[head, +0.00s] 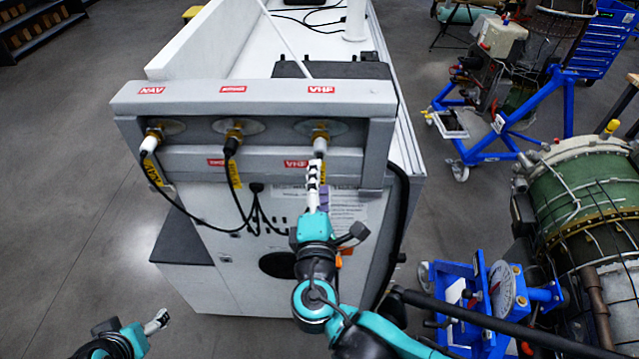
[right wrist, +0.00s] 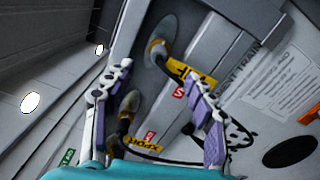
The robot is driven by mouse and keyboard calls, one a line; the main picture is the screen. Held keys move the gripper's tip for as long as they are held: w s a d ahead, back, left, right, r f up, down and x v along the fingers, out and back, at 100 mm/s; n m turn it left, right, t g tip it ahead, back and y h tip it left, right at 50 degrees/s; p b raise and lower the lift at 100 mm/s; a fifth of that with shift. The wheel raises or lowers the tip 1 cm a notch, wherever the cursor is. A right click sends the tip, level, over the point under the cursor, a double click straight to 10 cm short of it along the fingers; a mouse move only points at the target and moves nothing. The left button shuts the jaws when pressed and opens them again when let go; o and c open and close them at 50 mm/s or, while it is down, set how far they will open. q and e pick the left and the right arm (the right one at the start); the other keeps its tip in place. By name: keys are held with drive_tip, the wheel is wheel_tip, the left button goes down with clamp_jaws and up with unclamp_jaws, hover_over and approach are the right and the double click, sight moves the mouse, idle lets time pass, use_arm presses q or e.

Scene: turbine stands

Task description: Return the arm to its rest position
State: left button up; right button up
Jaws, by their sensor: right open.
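My right gripper (head: 316,168) is in front of the panel, just below the white plug (head: 320,143) at the right VHF socket. In the right wrist view my right gripper (right wrist: 158,72) is open, its two fingers spread. A plug (right wrist: 160,48) with a yellow tag shows beyond the fingertips, and nothing is clearly held between them. Whether the fingers touch the plug or its tag, I cannot tell. My left gripper (head: 158,320) is low at the left, away from the bench, and its finger opening is too small to tell.
The grey panel (head: 255,100) also carries a white NAV plug (head: 149,143) and a black middle plug (head: 231,146), with cables hanging down. Blue turbine stands (head: 570,105) and a green turbine (head: 585,190) stand at the right. Open floor (head: 70,200) lies at the left.

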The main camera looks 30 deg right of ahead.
drive_tip(key=shift+s+a, duration=0.1)
drive_tip(key=shift+s, duration=0.05)
idle(0.4)
wheel_tip(320, 180, down, 14)
drive_tip(key=d+m+g+y+b, duration=0.15)
drive_tip(key=m+g+b, duration=0.25)
drive_tip(key=b, duration=0.4)
use_arm(q)
wheel_tip(320, 180, down, 25)
drive_tip(key=b, duration=1.7)
drive_tip(key=shift+f, duration=0.15)
use_arm(e)
drive_tip(key=s+a+f+m+g+y, duration=0.1)
drive_tip(key=a+f+m+y, duration=0.1)
drive_tip(key=f, duration=0.6)
drive_tip(key=s+a+f+m+g+y, duration=0.1)
drive_tip(key=a+f+m+y, duration=0.2)
drive_tip(key=f+m, duration=0.2)
drive_tip(key=s+a+f+m+g+y, duration=0.2)
drive_tip(key=a+f+m, duration=0.1)
drive_tip(key=f, duration=0.9)
drive_tip(key=shift+m+y, duration=0.3)
drive_tip(key=shift+y, duration=0.05)
use_arm(q)
drive_tip(key=shift+c, duration=0.4)
use_arm(e)
drive_tip(key=shift+f, duration=0.1)
drive_tip(key=shift+c, duration=0.4)
